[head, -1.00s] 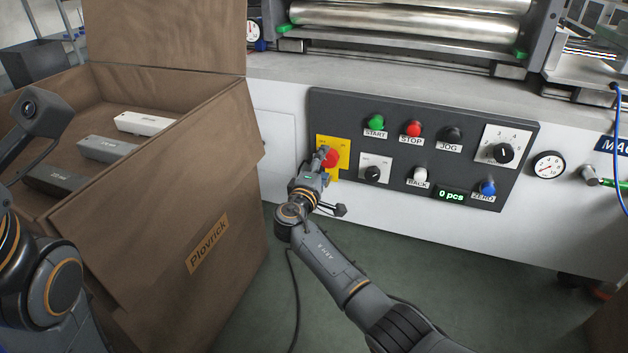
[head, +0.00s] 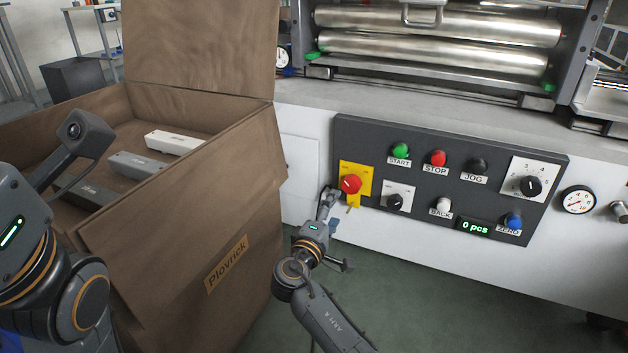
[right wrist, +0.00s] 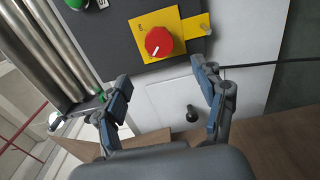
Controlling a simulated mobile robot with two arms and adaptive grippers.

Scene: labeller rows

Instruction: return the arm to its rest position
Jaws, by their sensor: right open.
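My right gripper (head: 329,200) is in front of the machine's control panel, just below and left of the red knob (head: 350,184) on its yellow plate (head: 357,168). In the right wrist view my right gripper (right wrist: 160,88) is open with nothing between its fingers. The red knob (right wrist: 159,42) shows there beyond the fingertips, apart from them. My left arm is at the left edge of the head view; its gripper cannot be made out.
A cardboard box (head: 190,270) marked Plovrick stands at left, with several grey and white boxes inside. The dark panel (head: 455,150) carries buttons, dials and a "0 pcs" display. Steel rollers (head: 430,42) lie above. Green floor shows below the panel.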

